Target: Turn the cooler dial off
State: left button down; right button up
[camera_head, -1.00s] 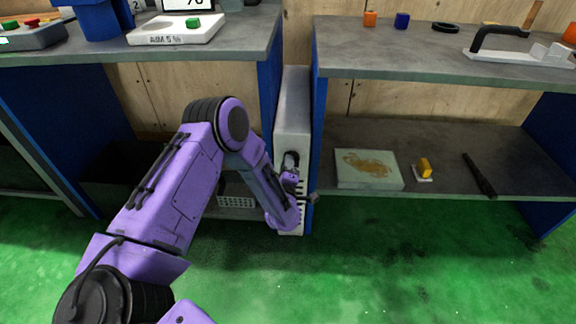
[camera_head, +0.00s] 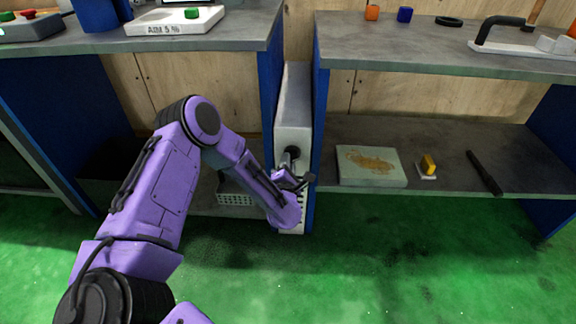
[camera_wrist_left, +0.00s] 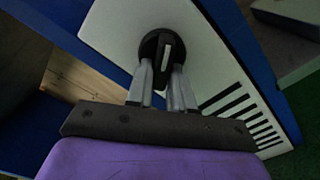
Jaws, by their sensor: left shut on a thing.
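The cooler (camera_head: 294,100) is a narrow white box standing between two workbenches, with vent slots low on its front. Its round black dial (camera_head: 292,153) is on the front face. The dial also shows in the left wrist view (camera_wrist_left: 161,44), with a light pointer bar across its middle. My left gripper (camera_head: 289,160) is at the dial, and in the left wrist view its two fingers (camera_wrist_left: 164,80) reach up to the dial, one on each side of the bar. The fingers are closed on the dial; their tips partly hide its lower edge. My right gripper is not in view.
Blue bench side panels (camera_head: 320,130) stand close on both sides of the cooler. The right lower shelf holds a stained slab (camera_head: 370,166), a yellow block (camera_head: 428,164) and a black bar (camera_head: 484,172). Green floor (camera_head: 400,260) lies open in front.

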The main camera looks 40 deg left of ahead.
pick_arm(q)
jog(key=n+b, duration=0.2)
jog(key=n, duration=0.1)
jog(key=n+b, duration=0.2)
jog(key=n, duration=0.2)
jog(key=d+n+b, duration=0.1)
jog(key=n+b, duration=0.2)
jog(key=n, duration=0.1)
jog(key=shift+w+f, duration=0.3)
jog(key=shift+f, duration=0.1)
jog(key=shift+d+n, duration=0.1)
jog(key=shift+n, duration=0.2)
jog(key=c, duration=1.1)
grip_release()
jog(key=p+v, duration=0.1)
jog(key=v, duration=0.9)
jog(key=shift+s, duration=0.25)
